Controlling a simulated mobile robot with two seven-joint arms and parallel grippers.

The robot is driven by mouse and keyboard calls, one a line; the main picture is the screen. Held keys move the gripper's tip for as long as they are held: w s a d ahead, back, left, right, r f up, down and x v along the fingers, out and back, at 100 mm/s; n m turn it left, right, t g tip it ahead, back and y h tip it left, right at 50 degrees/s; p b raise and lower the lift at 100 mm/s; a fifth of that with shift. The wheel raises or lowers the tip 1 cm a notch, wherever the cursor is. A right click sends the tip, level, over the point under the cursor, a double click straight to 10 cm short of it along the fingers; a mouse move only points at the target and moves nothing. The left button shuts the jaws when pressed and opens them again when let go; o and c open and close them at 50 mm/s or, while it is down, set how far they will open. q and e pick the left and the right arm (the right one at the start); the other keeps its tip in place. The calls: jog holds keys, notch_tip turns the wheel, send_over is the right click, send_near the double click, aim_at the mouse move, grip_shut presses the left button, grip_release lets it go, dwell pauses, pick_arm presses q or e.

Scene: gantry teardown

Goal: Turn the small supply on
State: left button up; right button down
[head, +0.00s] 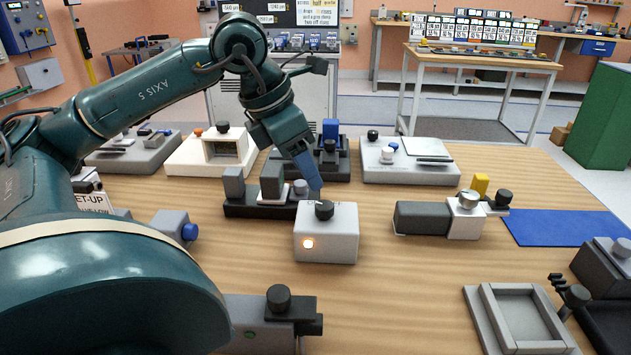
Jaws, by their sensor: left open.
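A small pale grey box (328,247), which looks like the small supply, stands on the wooden table in the middle of the head view. It has a black knob (324,210) on top, with small markings around it too fine to read. My left gripper (315,188) points down from above with blue fingers just behind and above the knob. It is open; I cannot tell whether a finger touches the knob. My right gripper is not in view.
A black fixture (246,207) stands close behind the box to the left. A dark block with a white end (422,218) lies to the right, before a blue mat (565,229). A grey tray (490,320) sits front right. Bare wood lies right of the box.

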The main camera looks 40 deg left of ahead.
pick_arm(q)
jog(key=p+v, duration=0.1)
jog(key=v, duration=0.4)
dwell(0.4)
